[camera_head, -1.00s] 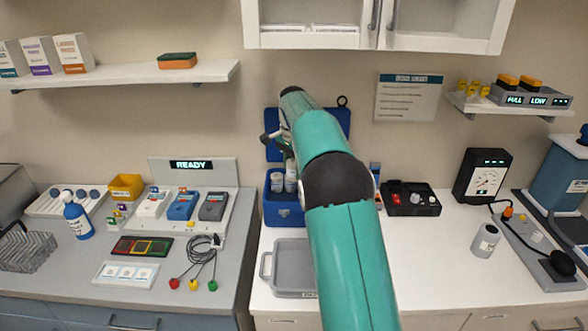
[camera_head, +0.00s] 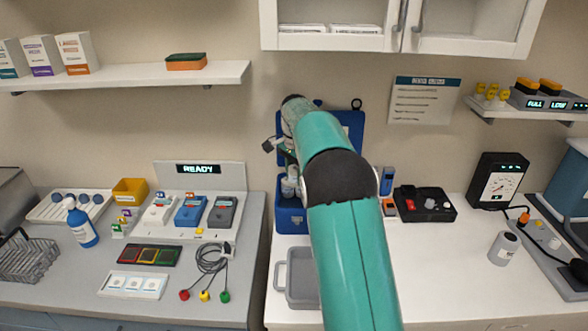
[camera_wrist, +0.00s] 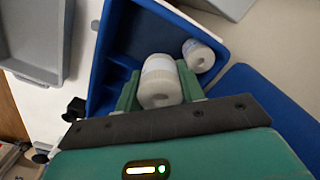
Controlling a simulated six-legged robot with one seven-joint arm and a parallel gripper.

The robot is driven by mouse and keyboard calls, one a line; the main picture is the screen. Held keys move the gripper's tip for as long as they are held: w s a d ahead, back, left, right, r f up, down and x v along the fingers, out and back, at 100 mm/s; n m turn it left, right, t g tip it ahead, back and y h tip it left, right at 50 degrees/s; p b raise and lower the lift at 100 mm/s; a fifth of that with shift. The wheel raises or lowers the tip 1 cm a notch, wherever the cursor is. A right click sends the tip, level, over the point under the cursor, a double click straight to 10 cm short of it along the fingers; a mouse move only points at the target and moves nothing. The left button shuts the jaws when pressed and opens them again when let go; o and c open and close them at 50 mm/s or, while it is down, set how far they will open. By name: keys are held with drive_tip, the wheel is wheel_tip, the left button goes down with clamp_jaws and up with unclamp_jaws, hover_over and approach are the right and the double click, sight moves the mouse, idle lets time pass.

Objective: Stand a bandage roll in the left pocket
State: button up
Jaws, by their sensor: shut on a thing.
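A blue box (camera_head: 290,219) with its lid (camera_head: 350,128) raised stands at the back of the right counter. In the wrist view, my gripper (camera_wrist: 158,88) is shut on a white bandage roll (camera_wrist: 160,76), one green finger on each side of it. The held roll is over or in the open box (camera_wrist: 119,30); I cannot tell whether it touches the floor. A second white roll (camera_wrist: 198,55) sits in the box's corner beside it. The box's other side looks empty. In the head view, my arm hides much of the box and gripper; white rolls (camera_head: 289,187) show beside the arm.
A grey tray (camera_head: 297,286) lies in front of the box. A black case (camera_head: 425,205) and small upright items (camera_head: 388,182) stand to its right. A wall cabinet (camera_head: 330,40) hangs above. The white counter at front right is mostly clear.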

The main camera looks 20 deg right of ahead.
sight(295, 205)
drive_tip(key=shift+w+f, duration=0.15)
drive_tip(key=shift+f, duration=4.15)
drive_tip(key=o, duration=1.1)
drive_tip(key=shift+r, duration=0.1)
wheel_tip(295, 205, up, 14)
drive_tip(key=shift+f, duration=0.15)
